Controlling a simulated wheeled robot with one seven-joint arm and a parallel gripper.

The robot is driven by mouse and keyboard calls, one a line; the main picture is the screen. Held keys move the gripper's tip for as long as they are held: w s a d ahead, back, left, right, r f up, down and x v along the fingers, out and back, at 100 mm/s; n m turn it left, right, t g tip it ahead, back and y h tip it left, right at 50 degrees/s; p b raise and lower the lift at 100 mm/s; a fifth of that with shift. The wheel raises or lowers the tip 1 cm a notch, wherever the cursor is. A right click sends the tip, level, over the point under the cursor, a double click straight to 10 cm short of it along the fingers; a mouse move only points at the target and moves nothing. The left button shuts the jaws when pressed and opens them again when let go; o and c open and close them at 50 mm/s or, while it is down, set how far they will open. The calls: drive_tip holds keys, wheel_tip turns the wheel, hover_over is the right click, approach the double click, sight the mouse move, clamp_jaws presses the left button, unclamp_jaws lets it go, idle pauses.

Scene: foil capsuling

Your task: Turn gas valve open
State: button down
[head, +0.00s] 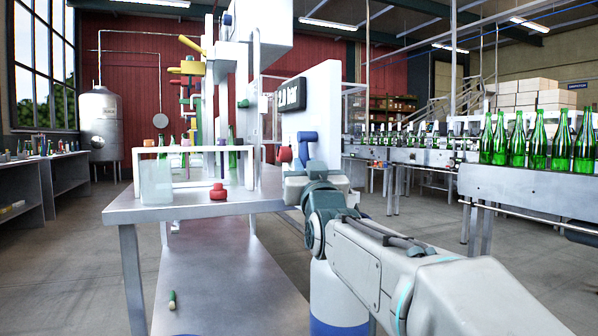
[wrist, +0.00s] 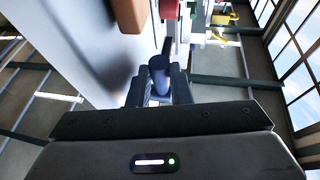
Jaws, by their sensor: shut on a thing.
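A blue valve handle (head: 307,139) stands on the white panel (head: 326,110) at the right end of the bench, beneath a dark display. My gripper (head: 298,172) is at this handle, with my arm reaching in from the right. In the wrist view the blue handle (wrist: 158,72) sits between the two dark fingers of my gripper (wrist: 159,90), which are shut on it. The valve body behind the handle is mostly hidden. No label shows whether this is the gas valve. Another valve, with a yellow lever (head: 192,44), is higher on the pipework at the left.
A red knob (head: 284,154) is just left of the blue handle. On the metal bench (head: 135,211) stand a clear container (head: 156,182) and a red piece (head: 218,192). Green bottles (head: 537,143) line a conveyor at the right. The floor between bench and conveyor is partly open.

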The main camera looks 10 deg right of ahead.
drive_tip(key=shift+w+t, duration=0.1)
drive_tip(key=shift+t, duration=0.2)
drive_tip(key=c, duration=1.6)
unclamp_jaws()
